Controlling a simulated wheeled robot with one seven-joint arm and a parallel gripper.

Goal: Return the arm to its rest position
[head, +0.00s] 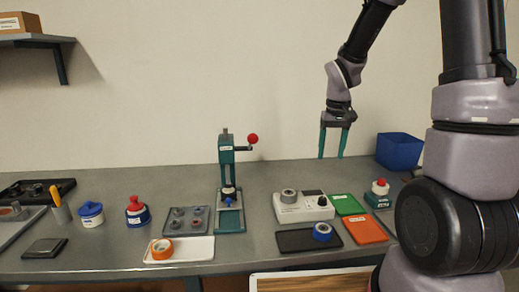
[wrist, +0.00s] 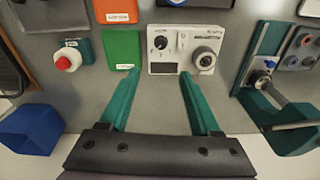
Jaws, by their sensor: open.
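My gripper (head: 336,142) hangs from my arm, pointing down, above the back of the grey bench, right of the green press. Its two teal fingers are apart with nothing between them. In the wrist view my gripper (wrist: 156,98) is also open and empty. A white device with a dial (head: 303,212) sits on the bench below and left of the fingers in the head view. It also shows in the wrist view (wrist: 187,46), beyond the fingertips, with a grey ring on it.
The green press (head: 229,190) with a red knob stands left of my gripper. A blue bin (head: 399,151) stands at the back right. A green tray (head: 347,205), an orange tray (head: 365,230) and a red-button box (head: 379,193) lie nearby. A wall shelf (head: 40,40) is at upper left.

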